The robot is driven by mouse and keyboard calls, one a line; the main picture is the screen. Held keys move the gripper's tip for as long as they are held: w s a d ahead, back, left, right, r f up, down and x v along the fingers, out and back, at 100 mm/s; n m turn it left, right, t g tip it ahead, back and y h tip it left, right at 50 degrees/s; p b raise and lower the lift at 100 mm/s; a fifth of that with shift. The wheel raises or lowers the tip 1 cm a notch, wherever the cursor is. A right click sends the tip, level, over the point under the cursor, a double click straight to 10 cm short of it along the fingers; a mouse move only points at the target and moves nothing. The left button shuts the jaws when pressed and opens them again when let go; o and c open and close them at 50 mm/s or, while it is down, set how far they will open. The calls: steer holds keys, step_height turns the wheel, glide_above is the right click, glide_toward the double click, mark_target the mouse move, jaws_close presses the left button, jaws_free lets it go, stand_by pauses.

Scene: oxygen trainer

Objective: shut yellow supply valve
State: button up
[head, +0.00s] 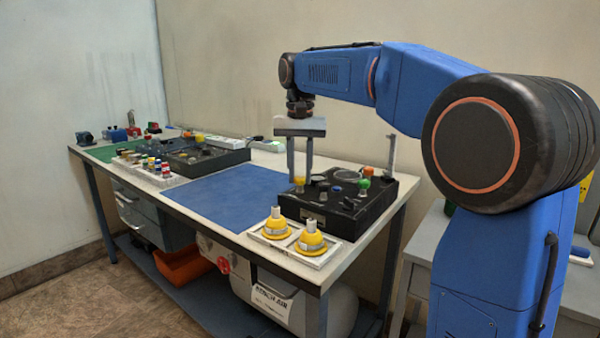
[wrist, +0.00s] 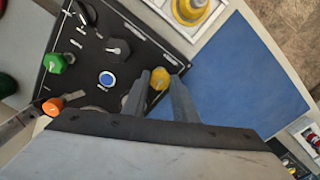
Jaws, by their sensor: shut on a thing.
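The yellow supply valve (head: 299,185) is a small yellow knob at the left corner of the black trainer panel (head: 337,222). It also shows in the wrist view (wrist: 159,79), between my two finger ends. My gripper (head: 299,179) points straight down from above and is shut on this yellow knob, one finger on each side. The finger ends hide part of the knob, so I cannot tell its turned position. In the wrist view my gripper (wrist: 160,84) covers the near part of the panel.
The panel also bears a green knob (wrist: 55,63), an orange knob (wrist: 52,106), a blue button (wrist: 106,78) and a black knob (wrist: 118,46). Two yellow masks (head: 310,240) sit in a white tray in front. A blue mat (head: 225,203) lies clear to the left.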

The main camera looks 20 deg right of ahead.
mark_target(300, 177)
steer(key=shift+m, duration=1.6)
steer(key=o, duration=1)
steer(key=shift+o, duration=0.2)
step_height(300, 177, up, 17)
steer(key=shift+r, duration=0.2)
